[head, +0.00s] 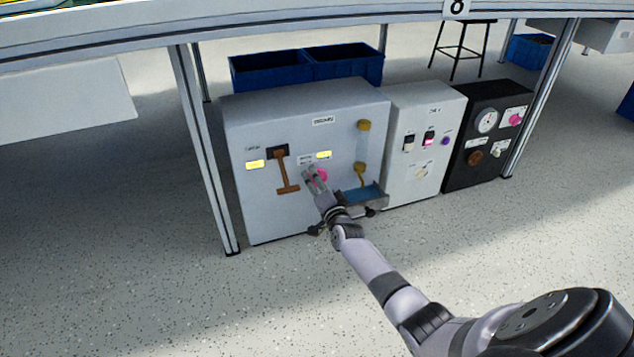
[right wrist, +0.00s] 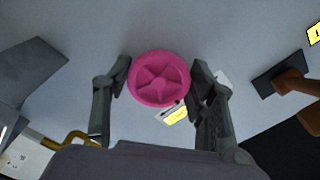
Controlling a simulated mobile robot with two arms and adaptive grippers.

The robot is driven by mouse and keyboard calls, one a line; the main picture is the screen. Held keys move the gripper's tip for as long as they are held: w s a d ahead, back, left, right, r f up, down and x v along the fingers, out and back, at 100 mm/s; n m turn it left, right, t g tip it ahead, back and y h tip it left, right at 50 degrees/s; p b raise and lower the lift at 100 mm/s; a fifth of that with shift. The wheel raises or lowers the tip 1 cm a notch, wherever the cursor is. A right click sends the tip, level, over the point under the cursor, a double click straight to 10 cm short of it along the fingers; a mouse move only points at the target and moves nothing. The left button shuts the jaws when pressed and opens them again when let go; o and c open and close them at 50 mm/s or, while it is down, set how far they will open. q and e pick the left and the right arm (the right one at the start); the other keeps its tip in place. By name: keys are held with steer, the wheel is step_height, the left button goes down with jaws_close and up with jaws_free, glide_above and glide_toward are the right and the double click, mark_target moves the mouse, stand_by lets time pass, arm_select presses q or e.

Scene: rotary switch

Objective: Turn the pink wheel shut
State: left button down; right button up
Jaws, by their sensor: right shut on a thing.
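The pink wheel (head: 322,175) is on the front of the large grey cabinet (head: 275,215), right of a brown T-shaped handle (head: 284,172). In the right wrist view the round pink wheel (right wrist: 159,78), with a star-shaped relief on its face, sits between the two fingers. My right gripper (head: 313,176) is at the cabinet front and shut on the wheel's rim, one finger on each side. In the head view the gripper partly hides the wheel. My left gripper is not in view.
A white cabinet (head: 428,110) and a black one (head: 488,95) with another pink knob (head: 516,119) stand further right. Table legs (head: 204,150) flank the row.

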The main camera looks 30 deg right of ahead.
steer(key=o, duration=1.1)
steer(key=shift+o, duration=0.2)
steer(key=v, duration=1.2)
steer(key=shift+a+r, duration=0.1)
